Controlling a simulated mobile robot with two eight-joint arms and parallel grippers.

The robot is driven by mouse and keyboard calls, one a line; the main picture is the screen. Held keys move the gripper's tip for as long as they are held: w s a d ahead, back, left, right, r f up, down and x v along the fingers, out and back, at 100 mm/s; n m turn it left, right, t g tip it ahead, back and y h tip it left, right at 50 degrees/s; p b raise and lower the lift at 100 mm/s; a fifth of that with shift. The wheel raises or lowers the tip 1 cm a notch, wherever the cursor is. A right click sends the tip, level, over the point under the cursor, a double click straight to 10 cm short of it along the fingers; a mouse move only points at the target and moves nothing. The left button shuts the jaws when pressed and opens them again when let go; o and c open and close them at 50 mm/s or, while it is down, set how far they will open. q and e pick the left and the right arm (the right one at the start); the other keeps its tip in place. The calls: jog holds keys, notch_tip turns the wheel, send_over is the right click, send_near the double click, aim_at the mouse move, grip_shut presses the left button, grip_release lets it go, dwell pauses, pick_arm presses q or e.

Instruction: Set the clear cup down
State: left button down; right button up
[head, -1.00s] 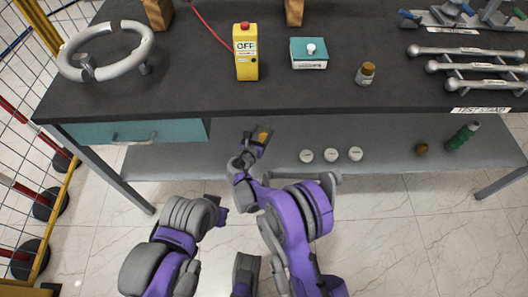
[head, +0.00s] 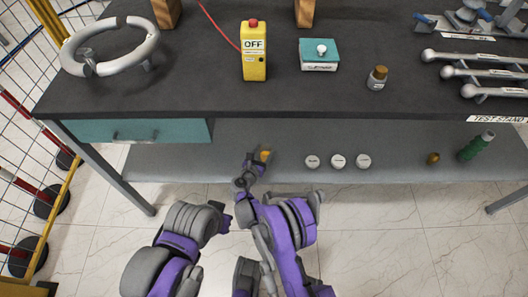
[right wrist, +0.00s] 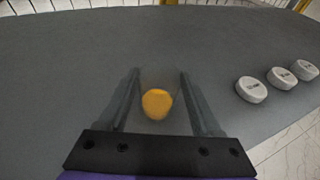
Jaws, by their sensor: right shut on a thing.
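My right gripper (head: 258,158) is over the grey lower shelf (head: 210,165), left of the white discs. In the right wrist view its two fingers (right wrist: 157,100) stand apart on either side of the clear cup (right wrist: 148,80), which is very faint. An orange-yellow round shape (right wrist: 157,104) shows between the fingers, and as a small orange patch (head: 265,155) in the head view. I cannot tell whether the cup touches the shelf. My left arm is at the lower left of the head view; its fingers are not visible.
Three white discs (head: 338,161) lie on the shelf right of my gripper. Farther right are a small brown-gold object (head: 433,158) and a green ribbed part (head: 477,147). The dark tabletop (head: 200,85) overhangs the shelf. Shelf space left of my gripper is clear.

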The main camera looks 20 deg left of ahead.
jog(key=o, duration=0.9)
jog(key=shift+f, duration=0.2)
jog(key=o, duration=0.5)
jog(key=shift+c, duration=0.2)
jog(key=shift+r, duration=0.1)
jog(key=shift+r, duration=0.1)
jog(key=shift+s+a+r, duration=0.1)
jog(key=shift+s+r, duration=0.1)
jog(key=shift+s, duration=0.05)
jog(key=p+v, duration=0.1)
jog(key=v, duration=1)
jog(key=shift+s, duration=0.25)
